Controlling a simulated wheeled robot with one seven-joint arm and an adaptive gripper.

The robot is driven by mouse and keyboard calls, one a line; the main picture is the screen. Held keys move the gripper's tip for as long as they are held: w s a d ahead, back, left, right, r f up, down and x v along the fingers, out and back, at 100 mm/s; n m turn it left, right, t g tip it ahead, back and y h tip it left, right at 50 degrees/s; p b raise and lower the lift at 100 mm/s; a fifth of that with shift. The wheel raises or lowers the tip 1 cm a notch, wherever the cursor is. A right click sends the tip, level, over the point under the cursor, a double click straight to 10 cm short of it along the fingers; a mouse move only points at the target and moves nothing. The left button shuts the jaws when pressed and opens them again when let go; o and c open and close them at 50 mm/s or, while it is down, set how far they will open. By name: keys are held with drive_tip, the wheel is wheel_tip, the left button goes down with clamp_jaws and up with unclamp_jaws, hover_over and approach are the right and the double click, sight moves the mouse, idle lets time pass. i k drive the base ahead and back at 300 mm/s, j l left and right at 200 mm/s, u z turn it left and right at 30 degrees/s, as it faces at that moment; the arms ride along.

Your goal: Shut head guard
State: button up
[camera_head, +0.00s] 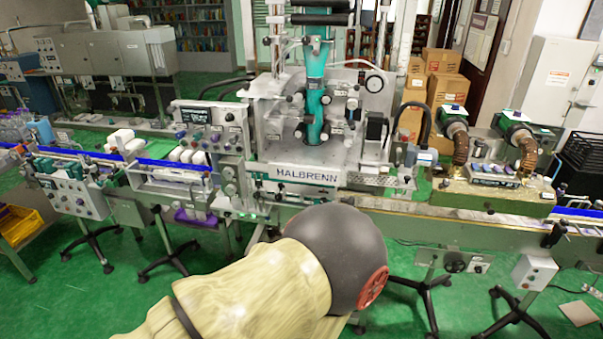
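The sleeve applicator labelled HALBRENN (306,172) stands in the middle, behind a conveyor. A teal vertical tube (318,85) runs down through its head, with metal plates, knobs and a round gauge (374,84) around it. I cannot make out the head guard clearly against the head, nor whether it is open or shut. My arm reaches in from the bottom, with a pale cover and a dark rounded joint in front of the machine's lower part. My gripper is not visible.
A control panel (208,129) with buttons stands left of the head. The conveyor (450,211) crosses the picture, with white bottles (188,156) on the left. Twin units with brown hoses (460,145) stand at right. Cardboard boxes (447,90) are behind. Green floor (90,295) is open at lower left.

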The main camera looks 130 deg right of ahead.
sight(350, 201)
drive_tip(key=k+j+z, duration=0.15)
drive_tip(key=j, duration=0.25)
drive_tip(key=k+j+z, duration=0.15)
drive_tip(key=j, duration=0.25)
drive_tip(key=k+j+z, duration=0.1)
drive_tip(key=j, duration=0.25)
drive_tip(key=k+j+z, duration=0.15)
drive_tip(key=k+j, duration=0.2)
drive_tip(key=z, duration=3.75)
drive_tip(key=i+u, duration=0.1)
drive_tip(key=i, duration=0.35)
